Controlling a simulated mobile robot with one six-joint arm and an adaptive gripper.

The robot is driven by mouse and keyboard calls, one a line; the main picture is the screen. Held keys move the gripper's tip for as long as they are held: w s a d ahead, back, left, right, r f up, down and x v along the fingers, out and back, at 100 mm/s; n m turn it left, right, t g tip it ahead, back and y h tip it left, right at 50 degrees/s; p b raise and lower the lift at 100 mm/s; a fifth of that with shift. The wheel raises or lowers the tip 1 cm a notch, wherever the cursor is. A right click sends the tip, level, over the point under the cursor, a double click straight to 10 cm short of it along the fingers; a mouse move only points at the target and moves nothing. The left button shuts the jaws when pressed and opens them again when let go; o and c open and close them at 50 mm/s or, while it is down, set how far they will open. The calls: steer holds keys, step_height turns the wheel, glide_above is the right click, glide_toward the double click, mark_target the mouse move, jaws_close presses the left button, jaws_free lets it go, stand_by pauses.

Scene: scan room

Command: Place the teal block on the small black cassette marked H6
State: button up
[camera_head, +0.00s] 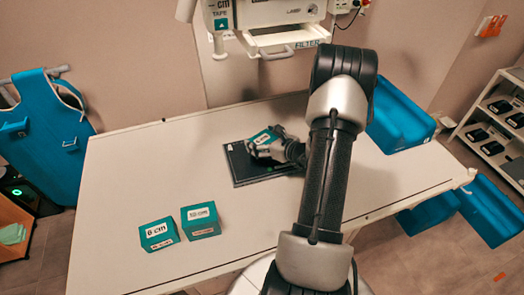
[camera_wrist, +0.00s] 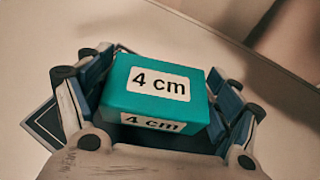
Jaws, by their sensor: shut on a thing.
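My gripper (camera_head: 266,146) is shut on a teal block (camera_head: 264,136), low over the table. In the wrist view the block (camera_wrist: 158,82) reads "4 cm" on its top and front, with a finger on each side. A flat black cassette (camera_head: 240,170) lies on the table below and around my gripper. Its white mark is too small to read, so I cannot tell whether it says H6. A dark corner of it shows at left in the wrist view (camera_wrist: 42,122). Whether the block touches it is hidden.
Two more teal blocks, a 6 cm one (camera_head: 158,234) and a taller one (camera_head: 201,221), stand at the table's front left. A blue padded piece (camera_head: 400,115) is at the right. A shelf (camera_head: 495,120) with several black items stands far right. The table's left is clear.

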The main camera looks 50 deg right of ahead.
steer(key=shift+f+b, duration=0.55)
steer(key=shift+f, duration=1.75)
steer(key=shift+f, duration=0.15)
steer(key=o, duration=1.3)
steer(key=shift+s+r, duration=0.2)
steer(key=shift+r, duration=0.05)
steer(key=p+v, duration=0.2)
steer(key=v, duration=0.9)
steer(key=shift+s+a+r, duration=0.1)
steer(key=shift+s, duration=0.2)
